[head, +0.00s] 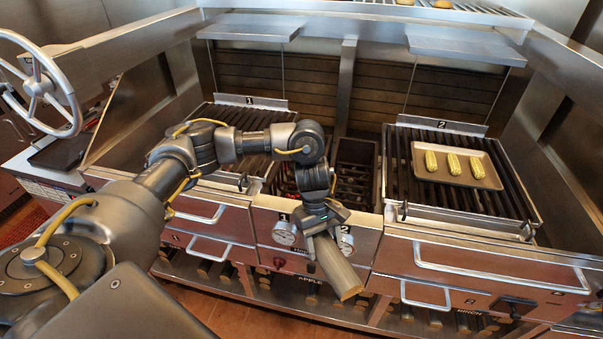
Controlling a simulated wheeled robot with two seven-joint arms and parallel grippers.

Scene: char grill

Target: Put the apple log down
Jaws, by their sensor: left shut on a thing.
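The apple log (338,268) is a pale, squared length of wood. My left gripper (322,228) is shut on its upper end, and the log hangs tilted, its lower end toward the lower right. It is in front of the grill's middle panel with the gauges. Below it, a lower shelf holds several logs, and a label reading APPLE (311,281) shows at its edge, partly hidden. My right gripper is not in view.
Grill grate 1 (225,125) is at left and empty. Grate 2 (400,180) at right bears a tray (487,170) with three corn cobs (453,163). Drawer handles (480,267) stick out in front. A spoked wheel (38,85) is at far left.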

